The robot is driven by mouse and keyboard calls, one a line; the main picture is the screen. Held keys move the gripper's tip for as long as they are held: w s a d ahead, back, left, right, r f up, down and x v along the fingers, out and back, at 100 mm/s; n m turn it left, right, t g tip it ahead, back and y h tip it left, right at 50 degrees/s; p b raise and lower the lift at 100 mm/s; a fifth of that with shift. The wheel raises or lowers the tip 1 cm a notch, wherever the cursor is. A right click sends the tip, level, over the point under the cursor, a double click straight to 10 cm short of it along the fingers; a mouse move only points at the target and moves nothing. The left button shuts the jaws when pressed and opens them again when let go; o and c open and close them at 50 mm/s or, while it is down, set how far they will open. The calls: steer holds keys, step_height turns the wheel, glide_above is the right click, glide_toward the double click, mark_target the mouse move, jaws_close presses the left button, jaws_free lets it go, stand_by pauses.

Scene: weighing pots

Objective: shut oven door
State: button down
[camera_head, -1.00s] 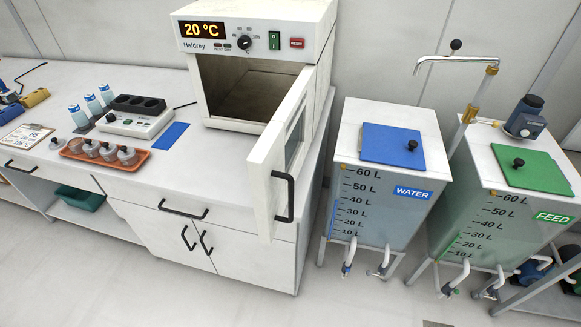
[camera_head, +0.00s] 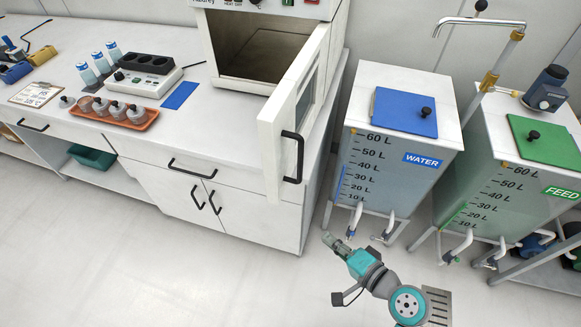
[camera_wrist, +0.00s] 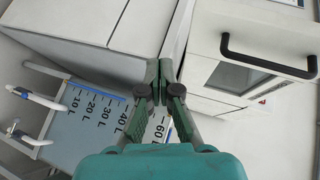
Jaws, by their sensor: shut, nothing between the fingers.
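The white oven (camera_head: 262,60) stands on the bench with its cavity exposed. Its door (camera_head: 290,115) is swung wide open toward the front right, with a black handle (camera_head: 293,157) on its outer face. In the wrist view the door (camera_wrist: 205,68) with its small window fills the right side, and its handle (camera_wrist: 268,62) is at the upper right. My gripper (camera_head: 328,237) is low in front of the water tank, right of the bench and apart from the door. In the wrist view my gripper (camera_wrist: 165,68) is shut and empty, its fingertips together.
The water tank (camera_head: 385,160) and feed tank (camera_head: 500,180) stand right of the bench, with taps low at their fronts. The floor in front is clear.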

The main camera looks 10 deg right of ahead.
steer(key=w+d+r+n+y, duration=0.1)
steer(key=w+d+r+y, duration=0.1)
steer(key=w+r+y, duration=0.45)
steer(key=n+g+y, duration=0.2)
steer(key=n+g, duration=0.1)
steer(key=n, duration=0.1)
glide_toward(278, 166)
steer(key=x, duration=0.7)
steer(key=shift+w+f, duration=0.15)
steer(key=shift+w, duration=0.05)
steer(key=shift+a, duration=0.1)
